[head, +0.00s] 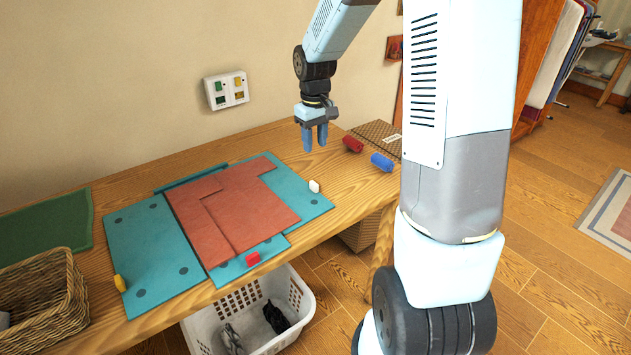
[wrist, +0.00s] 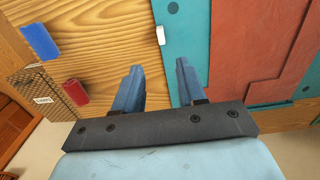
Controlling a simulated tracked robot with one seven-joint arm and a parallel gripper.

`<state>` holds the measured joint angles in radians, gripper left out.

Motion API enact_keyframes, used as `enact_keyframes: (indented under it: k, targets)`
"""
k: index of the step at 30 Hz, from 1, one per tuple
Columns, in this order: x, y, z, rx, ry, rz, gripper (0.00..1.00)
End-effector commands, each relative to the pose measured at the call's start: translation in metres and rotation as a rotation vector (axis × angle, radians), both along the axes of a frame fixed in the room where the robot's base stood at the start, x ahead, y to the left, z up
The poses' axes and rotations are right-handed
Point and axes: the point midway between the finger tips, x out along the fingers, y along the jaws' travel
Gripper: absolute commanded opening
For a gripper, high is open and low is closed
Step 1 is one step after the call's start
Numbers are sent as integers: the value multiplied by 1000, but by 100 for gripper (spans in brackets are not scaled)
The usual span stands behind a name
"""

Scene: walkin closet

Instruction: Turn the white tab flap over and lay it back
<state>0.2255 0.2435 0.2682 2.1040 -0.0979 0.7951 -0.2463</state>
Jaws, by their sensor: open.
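The white tab (head: 314,186) stands at the right edge of the teal board (head: 150,250) on the wooden table. It also shows in the wrist view (wrist: 160,35), at the edge of the teal surface. Red panels (head: 235,205) lie over the middle of the board. A red tab (head: 253,258) is at the front edge and a yellow tab (head: 119,283) at the left. My gripper (head: 315,143) is open and empty, raised above the back right of the table. In the wrist view its fingers (wrist: 158,85) are apart, with the white tab beyond them.
A red roll (head: 352,144) and a blue roll (head: 381,161) lie at the table's right end, near a brown patterned box (head: 376,133). A wicker basket (head: 45,300) and green mat (head: 45,227) are at left. A white laundry basket (head: 262,318) stands below the front edge.

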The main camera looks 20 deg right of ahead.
Motion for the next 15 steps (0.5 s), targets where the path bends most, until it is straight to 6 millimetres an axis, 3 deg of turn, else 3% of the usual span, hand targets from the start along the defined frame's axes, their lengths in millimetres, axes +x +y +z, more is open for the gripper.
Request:
enact_keyframes:
  k: [8, 15]
  targets:
    - [5, 1, -21, 7, 13, 9, 40]
    - [4, 1, -59, 6, 14, 10, 40]
